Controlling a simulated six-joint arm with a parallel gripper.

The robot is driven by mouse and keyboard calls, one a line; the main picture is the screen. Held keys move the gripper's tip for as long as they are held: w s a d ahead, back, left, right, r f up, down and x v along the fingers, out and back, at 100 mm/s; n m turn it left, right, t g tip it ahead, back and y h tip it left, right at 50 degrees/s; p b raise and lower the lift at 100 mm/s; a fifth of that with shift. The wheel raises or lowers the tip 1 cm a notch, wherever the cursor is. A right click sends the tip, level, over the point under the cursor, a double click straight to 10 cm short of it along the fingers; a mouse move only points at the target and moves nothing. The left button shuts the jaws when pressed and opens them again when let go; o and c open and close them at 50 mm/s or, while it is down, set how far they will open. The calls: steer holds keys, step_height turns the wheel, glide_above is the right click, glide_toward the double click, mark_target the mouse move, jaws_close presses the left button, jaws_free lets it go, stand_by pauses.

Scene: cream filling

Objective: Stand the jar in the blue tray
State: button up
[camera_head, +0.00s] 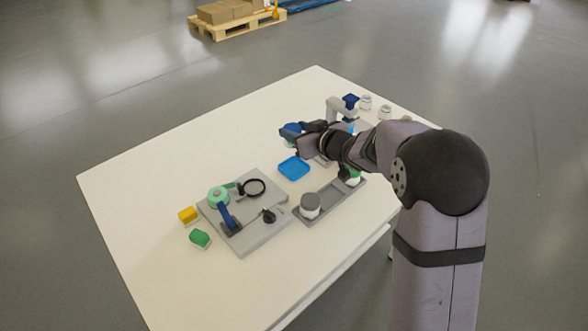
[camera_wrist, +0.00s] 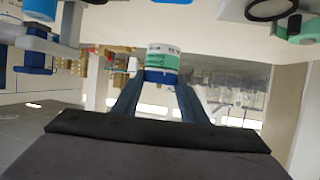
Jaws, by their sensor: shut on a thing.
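The blue tray (camera_head: 294,168) is a small, flat, rounded square lying on the white table, and looks empty. My gripper (camera_head: 293,137) is above the table, a little beyond the tray in the head view. It is shut on a jar (camera_wrist: 163,58), which shows between the fingers in the wrist view. The jar is white with a green band and a blue end at the bottom of that view. In the head view the jar is mostly hidden by my gripper; it seems upright, blue end up, and apart from the tray.
A grey board (camera_head: 245,240) with a teal round part, a blue lever and a black ring lies left of the tray. A grey rack (camera_head: 329,204) holds a white-and-grey jar. A grey blue-topped stand (camera_head: 340,108) and small jars (camera_head: 366,102) are behind. Yellow (camera_head: 188,215) and green (camera_head: 200,238) blocks lie front left.

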steer(key=shift+d+m+t+h, duration=0.1)
steer(key=shift+m+t+h, duration=0.3)
steer(key=shift+m, duration=0.1)
glide_above(297, 173)
steer(key=shift+f, duration=4.95)
steer(key=shift+f, duration=0.2)
steer(key=o, duration=1.1)
steer(key=shift+r, duration=0.1)
